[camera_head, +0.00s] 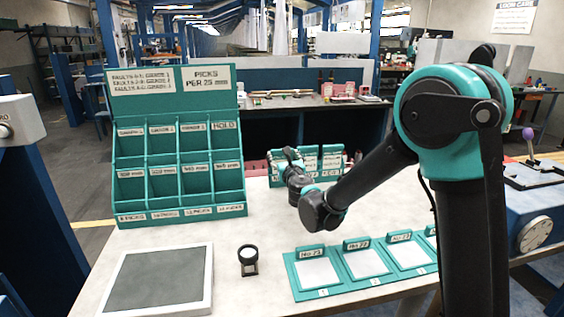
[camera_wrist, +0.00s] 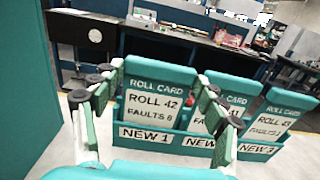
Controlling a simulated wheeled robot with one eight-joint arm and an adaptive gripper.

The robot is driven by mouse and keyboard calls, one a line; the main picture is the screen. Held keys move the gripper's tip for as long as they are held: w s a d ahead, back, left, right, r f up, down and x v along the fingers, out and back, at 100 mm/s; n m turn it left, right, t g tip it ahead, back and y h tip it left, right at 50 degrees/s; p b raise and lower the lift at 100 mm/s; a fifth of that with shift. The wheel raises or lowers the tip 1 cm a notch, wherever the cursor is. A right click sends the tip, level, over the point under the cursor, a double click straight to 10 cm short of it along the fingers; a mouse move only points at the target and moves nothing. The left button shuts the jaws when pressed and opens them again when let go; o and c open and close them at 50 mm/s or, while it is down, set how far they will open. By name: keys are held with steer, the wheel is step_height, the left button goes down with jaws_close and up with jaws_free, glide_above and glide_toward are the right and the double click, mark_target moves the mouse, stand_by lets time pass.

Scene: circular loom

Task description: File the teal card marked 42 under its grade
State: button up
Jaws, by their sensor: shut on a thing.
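The teal card (camera_wrist: 157,100) reads ROLL CARD, ROLL 42, and a faults line whose digit looks like 8. It stands upright in the slot labelled NEW 1 of a teal holder (camera_wrist: 148,133). My gripper (camera_wrist: 160,75) is shut on this card, one finger at each side edge. In the head view my gripper (camera_head: 290,160) is at the left end of that holder (camera_head: 330,180), partly hiding it. A teal pigeonhole rack (camera_head: 178,218) stands at the left of the table. Its upper labels look like grades, with HOLD at the right, and its pockets look empty.
Two other cards stand in the holder, one marked 43 (camera_wrist: 272,122). Teal frames with white sheets (camera_head: 319,272) lie at the front right. A small black magnifier (camera_head: 248,259) and a grey-topped tray (camera_head: 209,285) are at the front. The table is clear between rack and holder.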

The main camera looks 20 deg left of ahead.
steer(key=shift+c, duration=1.2)
steer(key=shift+r, duration=0.2)
steer(key=shift+r, duration=0.3)
steer(key=shift+r, duration=0.2)
step_height(320, 180, up, 6)
steer(key=shift+r, duration=0.15)
